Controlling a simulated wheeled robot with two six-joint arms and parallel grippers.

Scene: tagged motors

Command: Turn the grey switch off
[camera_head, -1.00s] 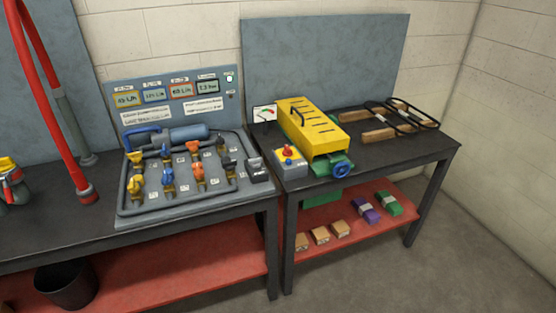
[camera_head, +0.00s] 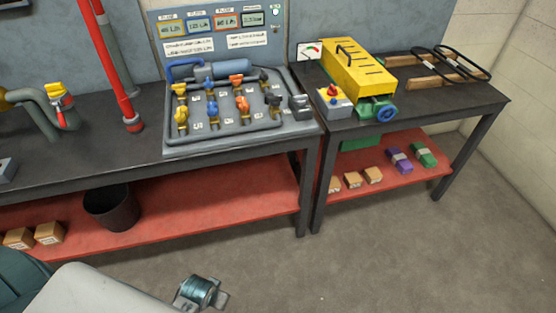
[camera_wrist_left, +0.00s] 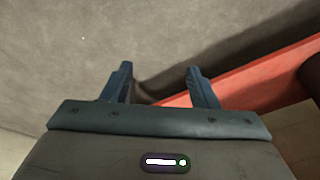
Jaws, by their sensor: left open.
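A grey box with a red knob on a yellow plate (camera_head: 334,97) sits at the front left of the right-hand bench in the head view. A smaller dark grey box (camera_head: 300,105) sits at the right end of the valve panel beside it. I cannot tell from the frames which one is the grey switch, or its setting. My left gripper (camera_wrist_left: 160,72) is open and empty in the left wrist view, with bare floor and a red shelf edge beyond it. Neither box shows in that view. My right gripper is not in view.
A valve panel (camera_head: 277,125) with several coloured valves stands on the left bench. A yellow machine (camera_head: 358,68) with a blue handwheel (camera_head: 386,113) stands right of the grey box. A black bin (camera_head: 112,207) and small boxes sit on red lower shelves. The floor in front is clear.

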